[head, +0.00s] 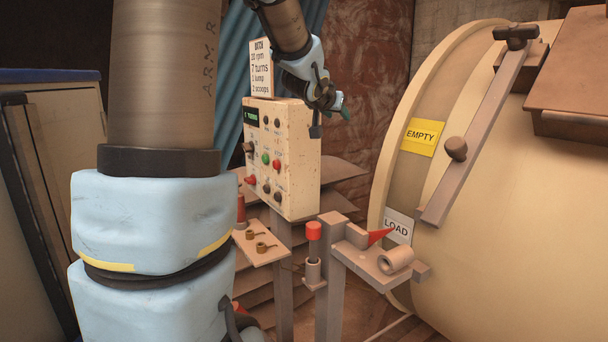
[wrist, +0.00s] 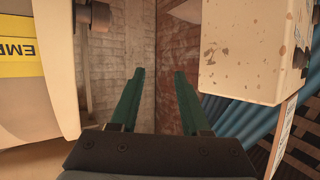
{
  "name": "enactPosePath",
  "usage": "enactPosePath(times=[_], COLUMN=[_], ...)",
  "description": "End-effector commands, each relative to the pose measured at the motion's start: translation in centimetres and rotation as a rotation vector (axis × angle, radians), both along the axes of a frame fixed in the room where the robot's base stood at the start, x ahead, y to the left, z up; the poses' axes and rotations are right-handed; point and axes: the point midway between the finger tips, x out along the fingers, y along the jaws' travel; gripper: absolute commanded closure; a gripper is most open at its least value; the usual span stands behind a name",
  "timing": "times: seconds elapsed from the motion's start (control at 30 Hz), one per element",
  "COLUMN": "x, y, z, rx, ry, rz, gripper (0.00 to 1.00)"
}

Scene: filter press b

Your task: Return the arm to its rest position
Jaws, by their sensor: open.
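My gripper (head: 338,108) is raised at the top middle of the head view, at the end of my bent arm. It is near the upper right edge of the cream control box (head: 288,150); I cannot tell the exact gap. In the wrist view, the two green fingers of my gripper (wrist: 159,76) stand apart with nothing between them. Beyond them is a brick wall corner (wrist: 150,45). The control box also shows close on the right of the wrist view (wrist: 240,50). My large upper arm hides part of the head view's left side.
A big cream drum (head: 500,200) with a yellow EMPTY label (head: 422,136) and a lever bar (head: 475,130) fills the right. A stand (head: 335,270) with a red-topped post (head: 314,238) is below the box. Blue hoses (wrist: 240,125) hang near the box. A cabinet (head: 50,180) stands left.

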Motion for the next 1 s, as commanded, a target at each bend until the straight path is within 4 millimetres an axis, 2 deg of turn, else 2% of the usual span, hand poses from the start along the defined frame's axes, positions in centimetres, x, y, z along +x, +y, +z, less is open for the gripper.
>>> enactPosePath(times=[0.03,0.1,0.17,0.2,0.3,0.4,0.5,0.67,0.7,0.8,1.0], x=[-1.3,-3.4,-5.7,-7.4,-11.9,-16.4,-20.4,-26.7,-26.4,-26.8,-27.5], y=[2.2,5.0,7.1,8.5,11.1,13.0,14.1,15.2,15.0,15.0,14.9], z=[-2.8,-6.5,-9.6,-11.6,-15.7,-18.9,-21.2,-23.9,-25.8,-27.7,-30.1], rx=[0.027,0.064,0.093,0.110,0.145,0.168,0.178,0.181,0.186,0.192,0.202], ry=[0.076,0.186,0.284,0.352,0.511,0.655,0.777,0.958,0.958,0.982,1.019], rz=[0.052,0.117,0.166,0.196,0.252,0.289,0.313,0.334,0.329,0.328,0.327], gripper=[0.53,0.53,0.53,0.53,0.53,0.53,0.53,0.53,0.53,0.53,0.53])
